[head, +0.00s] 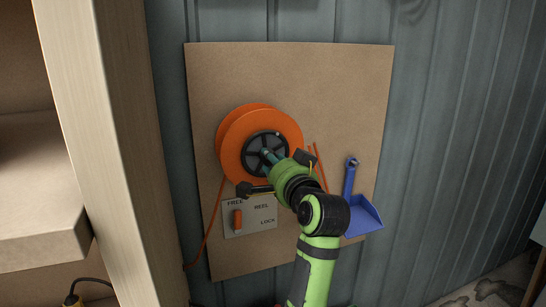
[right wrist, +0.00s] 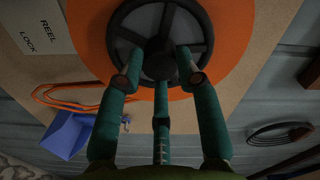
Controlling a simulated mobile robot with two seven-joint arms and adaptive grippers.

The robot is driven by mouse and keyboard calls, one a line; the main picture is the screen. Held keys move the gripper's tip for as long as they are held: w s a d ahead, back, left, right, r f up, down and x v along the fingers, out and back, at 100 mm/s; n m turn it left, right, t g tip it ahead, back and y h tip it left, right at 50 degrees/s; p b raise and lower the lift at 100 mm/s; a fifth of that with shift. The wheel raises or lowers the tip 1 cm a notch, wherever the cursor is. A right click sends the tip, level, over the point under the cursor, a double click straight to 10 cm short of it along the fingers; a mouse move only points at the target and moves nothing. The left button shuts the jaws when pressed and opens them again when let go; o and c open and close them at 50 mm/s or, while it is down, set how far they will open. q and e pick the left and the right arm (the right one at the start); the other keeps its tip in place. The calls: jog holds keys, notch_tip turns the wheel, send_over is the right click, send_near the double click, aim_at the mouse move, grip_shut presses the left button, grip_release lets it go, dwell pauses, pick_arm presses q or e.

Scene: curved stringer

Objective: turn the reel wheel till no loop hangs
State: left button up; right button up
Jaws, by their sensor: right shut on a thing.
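The orange reel (head: 233,145) is mounted on a brown board, with a dark spoked wheel (head: 254,147) at its centre. My right gripper (head: 268,156) is shut on the wheel near its hub. In the right wrist view, its teal fingers (right wrist: 160,66) reach onto the dark wheel (right wrist: 197,20) in front of the orange reel (right wrist: 92,38). An orange cord (head: 211,225) runs down from the reel's left side toward the board's lower left edge. Orange cord strands (head: 317,162) also show right of the reel, partly behind my arm; a bent loop (right wrist: 70,91) shows in the right wrist view. My left gripper is out of view.
A plate (head: 262,221) marked FREE, REEL and LOCK sits below the reel, its orange lever (head: 238,218) under FREE. A blue dustpan (head: 362,215) hangs at right. A wooden shelf frame (head: 105,150) stands at left. A dark coil (right wrist: 275,134) hangs on the corrugated wall.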

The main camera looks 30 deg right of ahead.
jog(key=shift+d+r, duration=0.1)
jog(key=shift+r, duration=0.2)
jog(key=o, duration=1.1)
jog(key=shift+o, duration=0.2)
jog(key=shift+d+f, duration=0.1)
jog(key=shift+f, duration=0.05)
notch_tip(320, 180, up, 10)
jog(key=shift+r, duration=0.1)
